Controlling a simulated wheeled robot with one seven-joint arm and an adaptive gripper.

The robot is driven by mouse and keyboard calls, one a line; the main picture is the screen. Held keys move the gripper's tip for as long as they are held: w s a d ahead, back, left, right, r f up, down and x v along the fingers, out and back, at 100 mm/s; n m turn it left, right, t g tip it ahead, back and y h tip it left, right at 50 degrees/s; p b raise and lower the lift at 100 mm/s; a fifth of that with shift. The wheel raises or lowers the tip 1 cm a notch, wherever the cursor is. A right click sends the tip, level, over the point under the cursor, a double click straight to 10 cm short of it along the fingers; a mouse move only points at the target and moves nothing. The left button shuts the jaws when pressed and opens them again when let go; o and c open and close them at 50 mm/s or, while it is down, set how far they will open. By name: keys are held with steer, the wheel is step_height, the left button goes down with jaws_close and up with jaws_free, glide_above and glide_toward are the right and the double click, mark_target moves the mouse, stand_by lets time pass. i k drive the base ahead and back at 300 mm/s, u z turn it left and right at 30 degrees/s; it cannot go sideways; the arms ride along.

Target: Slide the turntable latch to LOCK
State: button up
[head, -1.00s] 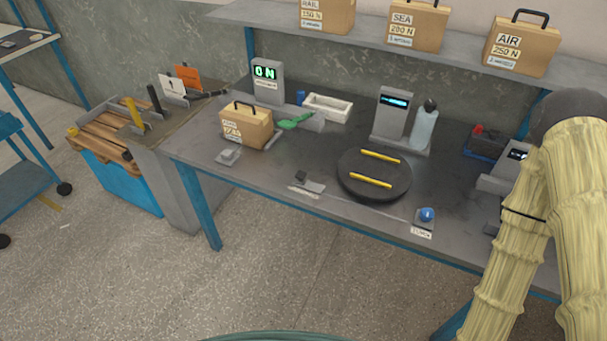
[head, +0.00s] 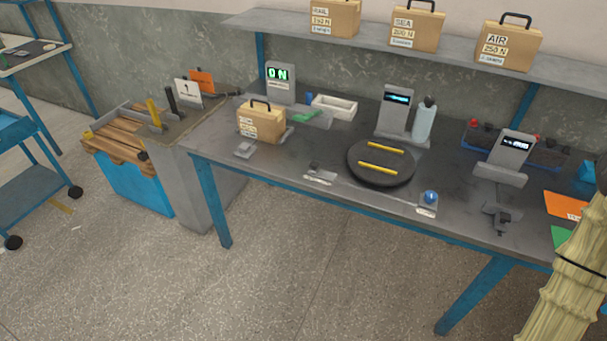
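The round dark turntable (head: 365,175) with two yellow bars lies on the bench near its front edge. A small plate with a dark block (head: 315,168) sits left of the turntable by the front edge, with a pale label too small to read. It may be the latch. A blue round knob (head: 430,196) on a small base stands right of the turntable, also with a small label that I cannot read. Only part of my arm's pale sleeve shows at the right edge. My gripper is out of view.
A tan case (head: 262,124) and the ON display (head: 279,82) stand left on the bench (head: 300,150). A display post and a bottle (head: 424,121) stand behind the turntable. Another display (head: 511,152) and a dark clamp-like part (head: 500,215) stand right.

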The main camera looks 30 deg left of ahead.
mark_target(314, 166)
steer(key=k, duration=0.3)
steer(key=u, duration=0.65)
